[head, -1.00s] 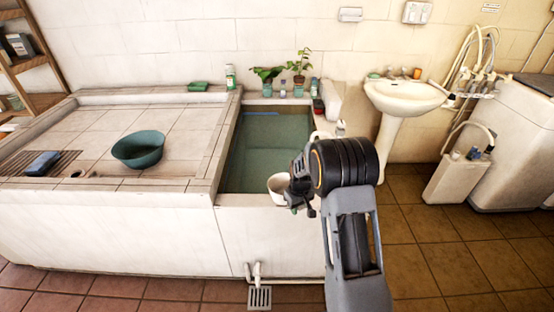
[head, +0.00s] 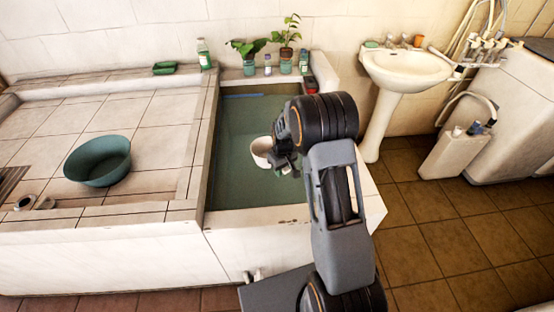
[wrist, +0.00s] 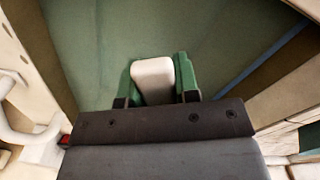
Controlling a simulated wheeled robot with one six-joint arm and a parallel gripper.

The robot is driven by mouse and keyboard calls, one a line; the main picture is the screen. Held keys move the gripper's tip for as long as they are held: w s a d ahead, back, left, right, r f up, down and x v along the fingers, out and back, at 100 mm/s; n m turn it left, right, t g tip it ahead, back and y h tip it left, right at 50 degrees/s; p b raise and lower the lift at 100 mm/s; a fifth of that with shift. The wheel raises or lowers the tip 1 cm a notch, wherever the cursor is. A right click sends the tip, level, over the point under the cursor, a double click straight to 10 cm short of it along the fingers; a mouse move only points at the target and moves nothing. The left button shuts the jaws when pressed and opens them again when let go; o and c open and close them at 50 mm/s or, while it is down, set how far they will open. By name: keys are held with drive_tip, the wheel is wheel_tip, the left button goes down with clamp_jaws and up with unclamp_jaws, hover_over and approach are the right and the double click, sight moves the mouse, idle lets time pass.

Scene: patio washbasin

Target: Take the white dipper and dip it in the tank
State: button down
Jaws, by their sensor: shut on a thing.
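My gripper (head: 283,158) is shut on the dipper, at the dipper's right side. In the wrist view a white part of the dipper (wrist: 154,80) sits between the two green fingers of my gripper (wrist: 157,85). The greenish water fills the view behind it. I cannot tell whether the dipper's bottom touches the water. My wrist hides part of the tank's right side.
A green basin (head: 98,160) stands on the tiled counter left of the tank. A white pedestal sink (head: 405,70) stands to the right.

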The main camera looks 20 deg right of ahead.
drive_tip(key=shift+w, duration=0.2)
drive_tip(key=shift+f, duration=0.15)
wheel_tip(320, 180, down, 20)
drive_tip(key=g+b, duration=0.2)
drive_tip(key=b, duration=0.8)
drive_tip(key=shift+s+g+h, duration=0.15)
drive_tip(key=shift+g+h, duration=0.15)
drive_tip(key=shift+h, duration=0.1)
idle(0.5)
